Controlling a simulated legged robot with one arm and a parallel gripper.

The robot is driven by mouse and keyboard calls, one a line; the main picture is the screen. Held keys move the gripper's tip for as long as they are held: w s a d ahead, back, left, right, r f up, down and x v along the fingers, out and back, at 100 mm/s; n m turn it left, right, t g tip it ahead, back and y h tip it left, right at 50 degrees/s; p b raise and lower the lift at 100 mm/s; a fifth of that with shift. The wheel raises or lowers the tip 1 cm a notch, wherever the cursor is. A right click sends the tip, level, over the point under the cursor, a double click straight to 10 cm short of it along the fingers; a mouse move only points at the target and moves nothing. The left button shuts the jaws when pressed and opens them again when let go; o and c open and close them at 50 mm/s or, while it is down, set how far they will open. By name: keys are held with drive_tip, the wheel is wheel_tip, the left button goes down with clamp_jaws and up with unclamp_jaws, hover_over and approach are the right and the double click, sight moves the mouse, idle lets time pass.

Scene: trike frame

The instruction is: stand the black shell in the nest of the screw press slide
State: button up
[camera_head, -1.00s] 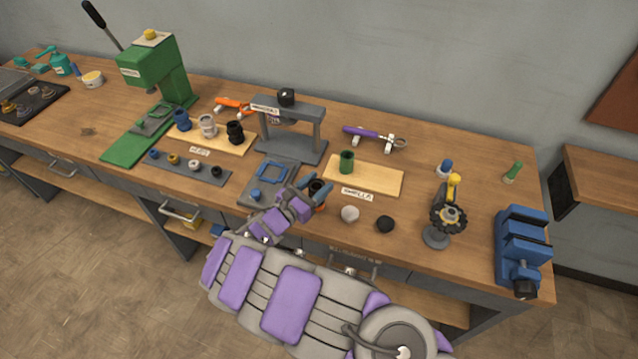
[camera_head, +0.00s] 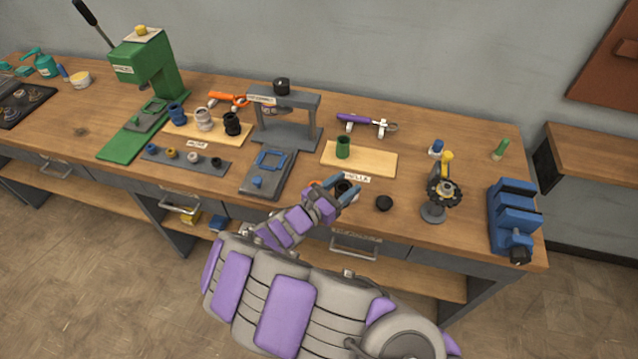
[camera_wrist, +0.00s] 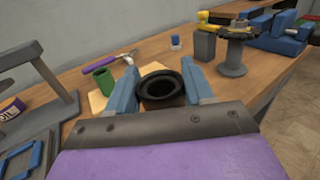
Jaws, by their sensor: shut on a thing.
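The black shell (camera_wrist: 160,97) is an open round cup, held upright between the blue fingers of my gripper (camera_wrist: 161,82) in the wrist view. In the head view my gripper (camera_head: 341,189) is over the front of the bench, right of the slide, and its fingers partly hide the shell. The screw press (camera_head: 287,116) is a grey frame with a black knob on top. Its slide (camera_head: 262,190) is pulled out in front, with a blue square nest (camera_head: 271,160) on it and a small blue knob. The nest looks empty.
A green shell (camera_head: 343,147) stands on the wooden shells board (camera_head: 375,160) behind my gripper. A green press (camera_head: 146,75) is at left.

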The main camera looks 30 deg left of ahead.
drive_tip(key=w+d+r+m+g+h, duration=0.2)
drive_tip(key=w+d, duration=0.1)
drive_tip(key=d, duration=0.9)
drive_tip(key=w+d+r+m+g+h, duration=0.2)
drive_tip(key=w+d+h, duration=0.1)
drive_tip(key=d, duration=0.8)
drive_tip(key=w+d+r+m+g+h, duration=0.2)
drive_tip(key=w+d+h, duration=0.1)
drive_tip(key=d, duration=0.9)
drive_tip(key=shift+w+d+m, duration=0.3)
drive_tip(key=shift+w, duration=0.05)
drive_tip(key=shift+r, duration=0.15)
drive_tip(key=shift+a, duration=0.15)
